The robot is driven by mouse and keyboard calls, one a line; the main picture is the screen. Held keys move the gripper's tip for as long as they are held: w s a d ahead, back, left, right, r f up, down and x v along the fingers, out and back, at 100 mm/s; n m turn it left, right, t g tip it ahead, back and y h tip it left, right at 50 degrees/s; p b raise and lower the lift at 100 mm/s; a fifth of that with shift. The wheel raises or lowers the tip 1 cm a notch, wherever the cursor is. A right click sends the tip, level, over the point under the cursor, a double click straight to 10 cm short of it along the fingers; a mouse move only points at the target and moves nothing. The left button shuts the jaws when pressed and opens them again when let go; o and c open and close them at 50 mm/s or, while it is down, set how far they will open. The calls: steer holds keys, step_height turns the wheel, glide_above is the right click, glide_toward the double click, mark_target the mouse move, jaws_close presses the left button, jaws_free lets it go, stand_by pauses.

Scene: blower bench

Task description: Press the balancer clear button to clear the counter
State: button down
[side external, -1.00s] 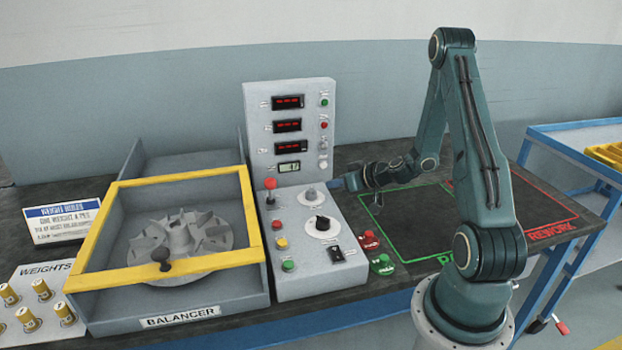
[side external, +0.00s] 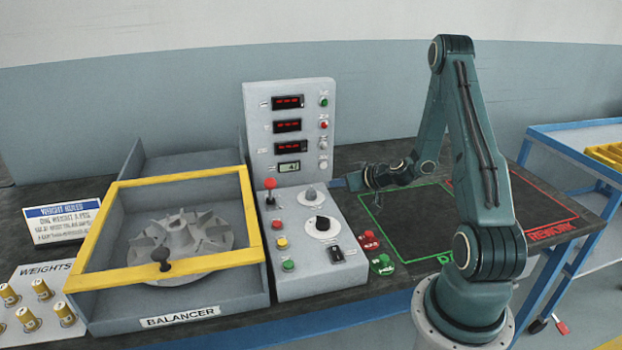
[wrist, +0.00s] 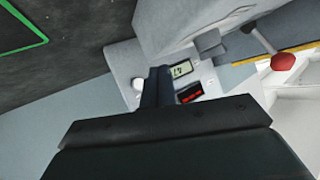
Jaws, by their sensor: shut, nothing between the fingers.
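The grey balancer console has an upright panel (side external: 262,155) with several red displays and a small pale LCD counter (side external: 289,166) low on it. The counter shows dark digits, too small to read surely. A pale round button (side external: 323,163) sits right of the counter; its label is not legible. In the wrist view a white button (wrist: 137,83) lies left of the LCD (wrist: 181,70). My gripper (side external: 337,183) is shut and empty, just right of the panel's lower edge. In the wrist view its fingers (wrist: 158,74) point at the panel between the white button and the LCD, partly covering that area.
Another pale button (side external: 323,145), a red one (side external: 324,125) and a green one (side external: 324,102) are above. The yellow-framed balancer (side external: 75,281) is left; the outlined bench areas are right.

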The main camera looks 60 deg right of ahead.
steer(key=shift+w+d, duration=2.65)
steer(key=shift+w, duration=0.05)
steer(key=shift+w+d, duration=0.55)
stand_by(1.4)
steer(key=shift+s, duration=0.1)
stand_by(0.3)
steer(key=shift+s+a, duration=0.5)
steer(key=shift+a, duration=0.05)
stand_by(0.3)
steer(key=shift+s+a, duration=1.75)
